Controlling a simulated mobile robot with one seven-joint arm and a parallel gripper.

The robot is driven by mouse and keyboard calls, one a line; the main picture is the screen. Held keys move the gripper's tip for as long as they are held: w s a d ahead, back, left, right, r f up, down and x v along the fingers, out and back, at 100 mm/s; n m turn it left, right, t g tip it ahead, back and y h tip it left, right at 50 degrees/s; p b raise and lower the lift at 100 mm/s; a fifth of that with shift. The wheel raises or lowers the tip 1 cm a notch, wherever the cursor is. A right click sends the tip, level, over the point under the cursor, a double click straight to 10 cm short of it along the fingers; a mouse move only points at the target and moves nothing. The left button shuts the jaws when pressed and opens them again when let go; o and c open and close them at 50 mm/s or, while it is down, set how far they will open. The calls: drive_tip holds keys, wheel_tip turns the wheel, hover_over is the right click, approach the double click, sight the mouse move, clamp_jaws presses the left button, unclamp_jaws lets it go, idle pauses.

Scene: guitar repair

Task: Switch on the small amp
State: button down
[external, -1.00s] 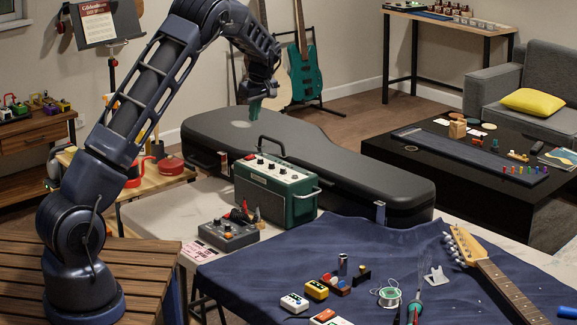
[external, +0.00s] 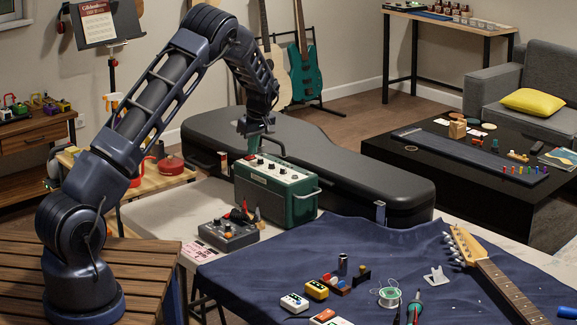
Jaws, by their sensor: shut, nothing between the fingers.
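The small amp (external: 277,188) is a dark green box with a pale top panel that carries several knobs and a red spot near its left end. It stands upright on the pale bench, with a dark carry handle over its top and a metal handle on its right side. My gripper (external: 254,152) is shut and empty. It points down just above the back left part of the amp's top panel, close to the carry handle. Whether it touches the amp cannot be told. The switch itself is too small to make out.
A black guitar case (external: 370,178) lies right behind the amp. A grey pedal unit (external: 228,232) with red-handled pliers (external: 240,214) stands in front of it. A dark blue cloth (external: 400,245) holds small pedals, solder (external: 389,297) and a guitar neck (external: 495,275).

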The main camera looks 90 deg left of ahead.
idle(0.3)
drive_tip(key=shift+w+a+f, duration=0.1)
drive_tip(key=shift+w+f, duration=0.05)
drive_tip(key=shift+f, duration=0.1)
drive_tip(key=shift+h, duration=0.3)
drive_tip(key=shift+s+d+r, duration=0.1)
drive_tip(key=shift+s+d, duration=0.5)
drive_tip(key=shift+s, duration=0.05)
